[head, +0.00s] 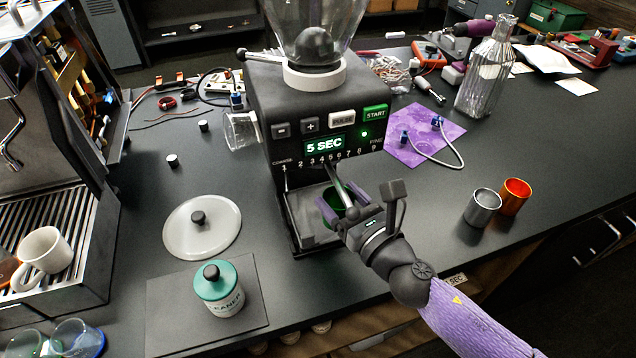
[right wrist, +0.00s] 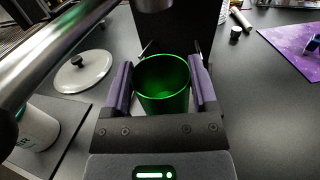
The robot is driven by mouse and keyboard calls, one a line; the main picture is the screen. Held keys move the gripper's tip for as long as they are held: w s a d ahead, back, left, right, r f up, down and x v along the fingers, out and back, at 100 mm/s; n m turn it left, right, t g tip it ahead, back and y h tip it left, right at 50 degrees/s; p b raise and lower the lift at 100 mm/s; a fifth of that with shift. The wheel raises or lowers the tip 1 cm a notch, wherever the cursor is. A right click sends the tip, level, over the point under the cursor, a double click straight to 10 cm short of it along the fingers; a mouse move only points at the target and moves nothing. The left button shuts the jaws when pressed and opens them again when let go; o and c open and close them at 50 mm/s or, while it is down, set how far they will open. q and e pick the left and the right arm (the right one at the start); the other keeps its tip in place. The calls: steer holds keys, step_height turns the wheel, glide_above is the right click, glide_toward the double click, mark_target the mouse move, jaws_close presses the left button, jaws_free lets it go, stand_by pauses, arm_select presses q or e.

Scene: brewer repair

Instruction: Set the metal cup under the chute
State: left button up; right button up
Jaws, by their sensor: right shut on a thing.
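The black grinder (head: 262,105) stands at the middle of the bench, its lit display reading 5 SEC. My right gripper (head: 343,203) is at the grinder's front, low over its base tray (head: 300,212). It is shut on a green metal cup (head: 333,213). In the right wrist view the cup (right wrist: 162,90) is upright and looks empty, with a purple finger pad on each side. I cannot tell whether the cup touches the tray or sits exactly under the chute. A silver cup (head: 482,208) and an orange cup (head: 515,197) stand at right. My left gripper is not seen.
A white lid (head: 203,235) and a teal-capped cleaner bottle (head: 222,290) on a dark mat (head: 165,320) lie left of the grinder. A purple mat (head: 415,150) with a cable lies right. An espresso machine (head: 60,200) fills the left. The right front bench is clear.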

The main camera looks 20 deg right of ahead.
mark_target(329, 188)
steer(key=x, duration=0.6)
steer(key=shift+w+f, duration=0.15)
steer(key=shift+w, duration=0.05)
steer(key=shift+w+f+b, duration=0.1)
steer(key=shift+f+b, duration=0.25)
steer(key=shift+b, duration=0.1)
step_height(329, 188, down, 3)
steer(key=shift+f+b, duration=0.15)
steer(key=shift+b, duration=1.05)
steer(key=shift+r, duration=0.25)
steer(key=o, duration=1.2)
steer(key=shift+c, duration=0.2)
steer(key=shift+r+p, duration=0.1)
steer(key=shift+p, duration=0.2)
steer(key=b+v, duration=0.1)
steer(key=v, duration=1)
steer(key=shift+s, duration=0.5)
